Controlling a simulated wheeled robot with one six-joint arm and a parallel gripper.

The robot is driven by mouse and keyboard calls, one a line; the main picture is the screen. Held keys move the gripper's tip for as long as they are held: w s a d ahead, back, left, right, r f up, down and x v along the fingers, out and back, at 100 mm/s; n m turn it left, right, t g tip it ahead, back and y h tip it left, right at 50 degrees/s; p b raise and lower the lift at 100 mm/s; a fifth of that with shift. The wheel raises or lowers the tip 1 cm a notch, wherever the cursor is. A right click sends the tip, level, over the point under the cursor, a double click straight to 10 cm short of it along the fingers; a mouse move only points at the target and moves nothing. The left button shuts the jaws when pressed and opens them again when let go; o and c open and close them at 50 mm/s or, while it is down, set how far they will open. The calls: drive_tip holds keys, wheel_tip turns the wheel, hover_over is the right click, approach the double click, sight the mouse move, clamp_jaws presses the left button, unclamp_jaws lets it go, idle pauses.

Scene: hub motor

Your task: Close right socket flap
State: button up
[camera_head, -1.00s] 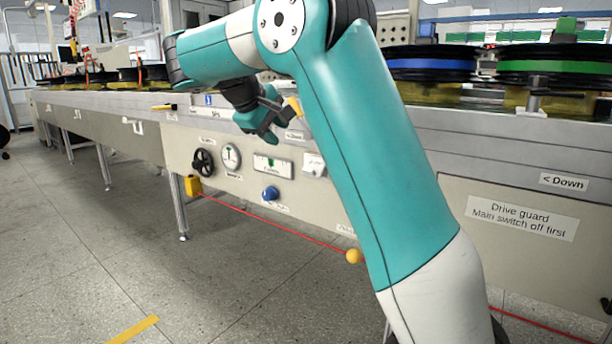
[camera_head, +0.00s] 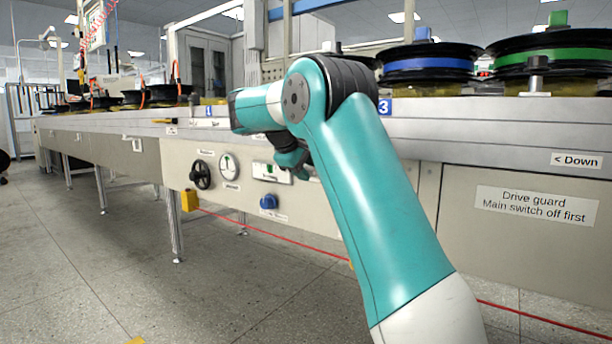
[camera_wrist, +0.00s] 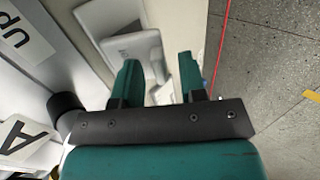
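My gripper (camera_wrist: 158,60) is open in the wrist view, with its two teal fingers apart. A pale socket fitting with a raised flap (camera_wrist: 140,45) shows just beyond the left finger, and part of it shows between the fingers. The left finger overlaps it, and I cannot tell whether they touch. In the head view my gripper (camera_head: 298,165) is low in front of the bench's front panel, its tips largely hidden by my arm. The socket is hidden behind my arm there.
The front panel carries a black handwheel (camera_head: 201,174), a round gauge (camera_head: 229,167) and a blue knob (camera_head: 268,202). A red line (camera_head: 270,233) runs below the panel, with a yellow box (camera_head: 189,201) at its left. Open floor lies in front.

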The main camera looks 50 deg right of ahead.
drive_tip(key=shift+c, duration=0.4)
clamp_jaws()
drive_tip(key=shift+f, duration=0.1)
drive_tip(key=shift+d+f+h+p, duration=0.1)
drive_tip(key=shift+f+h+p, duration=0.3)
drive_tip(key=shift+h, duration=0.5)
drive_tip(key=shift+d+f+h+p, duration=0.2)
drive_tip(key=shift+f+h, duration=0.15)
drive_tip(key=shift+h, duration=0.25)
drive_tip(key=shift+d+f+h+p, duration=0.15)
drive_tip(key=shift+f+h, duration=0.15)
drive_tip(key=shift+h, duration=0.3)
drive_tip(key=shift+w+d+f+t+h, duration=0.1)
drive_tip(key=shift+d+f+h, duration=0.25)
drive_tip(key=shift+h, duration=0.5)
drive_tip(key=shift+s+d+f+t+h, duration=0.1)
drive_tip(key=shift+d+f+h, duration=0.25)
drive_tip(key=shift+h, duration=0.45)
drive_tip(key=shift+w+d+f+t+h, duration=0.1)
drive_tip(key=shift+d+f+h, duration=0.2)
drive_tip(key=shift+h, duration=0.55)
